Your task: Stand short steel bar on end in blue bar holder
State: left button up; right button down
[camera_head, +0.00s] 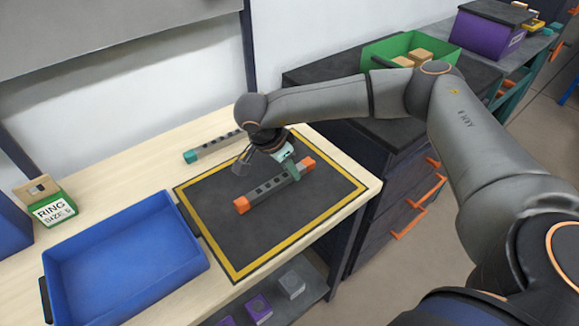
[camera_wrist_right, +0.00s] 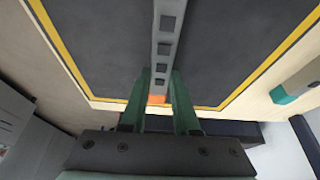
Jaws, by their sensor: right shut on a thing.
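A grey steel bar with orange ends and a row of dark square holes (camera_head: 262,191) is over the black mat in the head view. My right gripper (camera_head: 291,170) is shut on it near its far orange end. In the wrist view, the bar (camera_wrist_right: 165,40) runs between the green fingers (camera_wrist_right: 162,85), with an orange end close to the palm. I cannot tell whether the bar touches the mat. A second grey bar with teal ends (camera_head: 216,145) lies behind the mat. I cannot make out a blue bar holder for certain. My left gripper is not in view.
A blue tray (camera_head: 127,282) stands left of the yellow-bordered black mat (camera_head: 290,219). A green box labelled "RING SIZE S" (camera_head: 55,207) sits at far left. A dark drawer cabinet (camera_head: 375,180) with a green bin (camera_head: 380,50) stands to the right.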

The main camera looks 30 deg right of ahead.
aim_at(272, 183)
jog(key=shift+f, duration=0.15)
jog(key=c, duration=0.7)
grip_release()
jog(key=shift+o, duration=0.2)
jog(key=b+v, duration=0.1)
jog(key=v, duration=1.1)
jog(key=shift+a+r, duration=0.2)
jog(key=shift+r, duration=0.05)
